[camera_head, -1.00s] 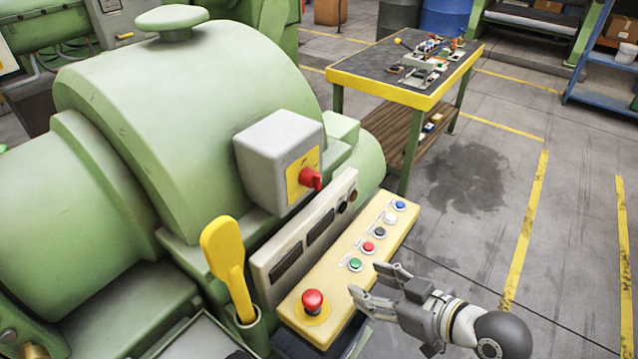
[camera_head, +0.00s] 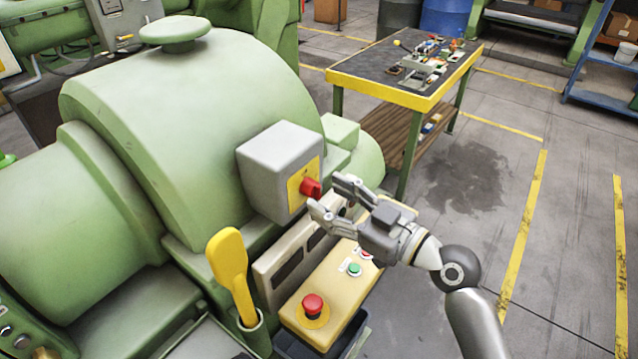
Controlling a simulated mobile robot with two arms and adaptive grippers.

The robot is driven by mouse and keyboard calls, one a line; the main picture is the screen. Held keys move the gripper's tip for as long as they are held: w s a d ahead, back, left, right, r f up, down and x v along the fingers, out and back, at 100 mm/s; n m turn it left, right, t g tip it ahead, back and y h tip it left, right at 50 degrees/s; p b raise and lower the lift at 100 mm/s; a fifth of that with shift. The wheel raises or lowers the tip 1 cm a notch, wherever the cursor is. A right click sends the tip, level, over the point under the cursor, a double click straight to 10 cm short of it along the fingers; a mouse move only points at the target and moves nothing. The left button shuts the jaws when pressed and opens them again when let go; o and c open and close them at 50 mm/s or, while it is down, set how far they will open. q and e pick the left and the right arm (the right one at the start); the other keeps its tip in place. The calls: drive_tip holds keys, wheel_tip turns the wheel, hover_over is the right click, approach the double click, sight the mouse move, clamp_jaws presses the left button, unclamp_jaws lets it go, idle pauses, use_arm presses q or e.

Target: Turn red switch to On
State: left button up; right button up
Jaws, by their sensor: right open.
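The red switch (camera_head: 310,187) is a rotary knob on a yellow plate (camera_head: 296,186) on the front of a grey box (camera_head: 268,170). The box is fixed to the green extruder (camera_head: 190,110). My right gripper (camera_head: 322,193) is open, its fingers pointing left toward the knob. The fingertips are just right of and below the knob; I cannot tell whether they touch it. Any On or Off marking is too small to read. My left gripper is not in view.
Below the box is a yellow control panel (camera_head: 335,289) with a red mushroom button (camera_head: 313,304) and a green button (camera_head: 354,269); my gripper hides its far end. A yellow-edged table (camera_head: 385,91) holds small parts behind.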

sight(320, 194)
drive_tip(key=shift+p+x, duration=0.35)
drive_tip(key=shift+x, duration=1.3)
drive_tip(key=c, duration=1.1)
drive_tip(key=shift+o, duration=0.2)
